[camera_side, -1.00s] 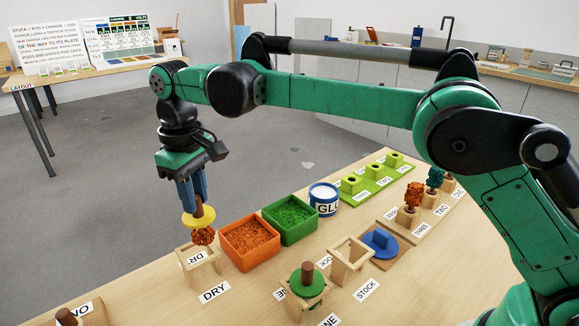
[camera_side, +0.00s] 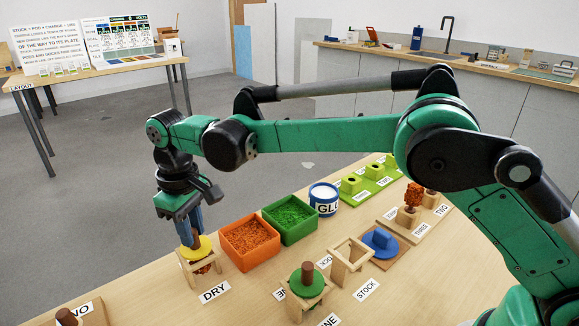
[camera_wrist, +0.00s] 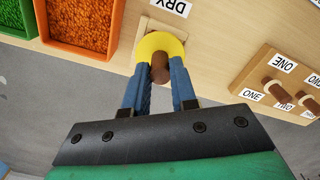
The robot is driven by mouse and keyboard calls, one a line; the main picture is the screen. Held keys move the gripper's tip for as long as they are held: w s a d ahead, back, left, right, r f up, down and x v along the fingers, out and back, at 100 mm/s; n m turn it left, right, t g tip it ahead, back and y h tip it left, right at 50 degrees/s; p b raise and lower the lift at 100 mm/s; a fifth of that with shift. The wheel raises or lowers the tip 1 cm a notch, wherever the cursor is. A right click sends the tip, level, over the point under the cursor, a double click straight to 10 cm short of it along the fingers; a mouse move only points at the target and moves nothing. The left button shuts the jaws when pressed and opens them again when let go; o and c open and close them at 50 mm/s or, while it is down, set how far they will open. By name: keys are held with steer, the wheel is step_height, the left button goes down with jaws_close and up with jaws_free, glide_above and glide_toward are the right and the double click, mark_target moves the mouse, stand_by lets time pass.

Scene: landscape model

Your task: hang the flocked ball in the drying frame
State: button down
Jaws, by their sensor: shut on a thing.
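My gripper (camera_side: 192,232) points down at the drying frame (camera_side: 187,281), with its blue fingers shut on the brown handle (camera_wrist: 160,72) of the flocked ball's holder. A yellow disc (camera_side: 201,244) on this holder lies at the top of the wooden frame. The orange flocked ball (camera_side: 203,268) shows below the disc, between the frame's legs. In the wrist view the yellow disc (camera_wrist: 158,43) covers the middle of the frame's top (camera_wrist: 144,24) and hides the ball. I cannot tell whether the disc rests fully on the frame.
An orange tub (camera_side: 248,243) and a green tub (camera_side: 290,219) of flock stand right of the frame, with a glue pot (camera_side: 324,198) beyond. A DRY label (camera_side: 214,291) lies in front. A wooden block with handles (camera_wrist: 282,88) is at the wrist view's right.

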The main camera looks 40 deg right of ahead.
steer(key=shift+f, duration=0.3)
stand_by(0.5)
steer(key=c, duration=0.6)
jaws_free()
steer(key=shift+r, duration=0.15)
steer(key=shift+r, duration=3.4)
